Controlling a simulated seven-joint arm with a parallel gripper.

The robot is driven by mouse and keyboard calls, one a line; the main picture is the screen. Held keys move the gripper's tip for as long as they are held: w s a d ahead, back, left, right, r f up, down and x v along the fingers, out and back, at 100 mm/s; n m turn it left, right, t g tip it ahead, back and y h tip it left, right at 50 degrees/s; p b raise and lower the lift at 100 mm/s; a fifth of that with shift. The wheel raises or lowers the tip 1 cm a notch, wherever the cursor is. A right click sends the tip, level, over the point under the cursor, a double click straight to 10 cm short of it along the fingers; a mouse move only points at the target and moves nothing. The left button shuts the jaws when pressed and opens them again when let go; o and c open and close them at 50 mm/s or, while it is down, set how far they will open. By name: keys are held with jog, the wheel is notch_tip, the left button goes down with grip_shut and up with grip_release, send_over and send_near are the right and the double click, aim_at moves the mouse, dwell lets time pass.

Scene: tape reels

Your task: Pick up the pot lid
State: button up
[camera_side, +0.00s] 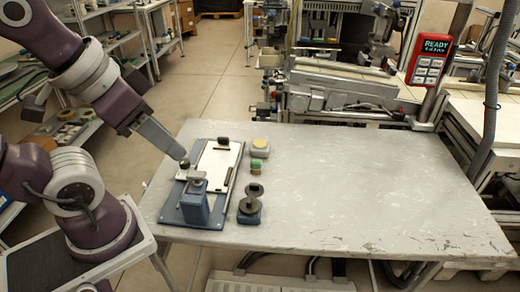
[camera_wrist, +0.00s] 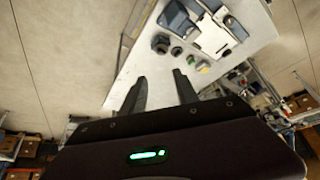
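I cannot make out a pot lid in either view. My gripper (camera_wrist: 159,77) is open in the wrist view, with its two fingers apart and nothing between them. In the side view the gripper (camera_side: 182,157) hangs above the left part of the table, near a blue fixture (camera_side: 195,208) with a white plate (camera_side: 213,163). A dark round-topped piece on a blue base (camera_side: 249,204) stands right of the fixture; it appears as a dark round shape (camera_wrist: 160,43) in the wrist view.
A grey block with a yellow disc (camera_side: 260,147) and small green and brown pieces (camera_side: 256,166) stand right of the fixture. The right side of the grey table (camera_side: 370,190) is clear. A red handset reading READY (camera_side: 430,58) is beyond the table's back edge.

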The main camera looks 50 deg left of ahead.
jog(key=shift+o, duration=0.2)
jog(key=m+g, duration=0.5)
jog(key=m, duration=0.4)
send_over(254, 184)
jog(key=f, duration=2)
jog(key=shift+d+f, duration=0.1)
jog(key=shift+d, duration=0.3)
jog(key=shift+g, duration=0.3)
jog(key=f, duration=0.8)
jog(key=shift+a+f, duration=0.2)
jog(key=shift+a, duration=0.1)
jog(key=shift+f, duration=0.4)
grip_shut()
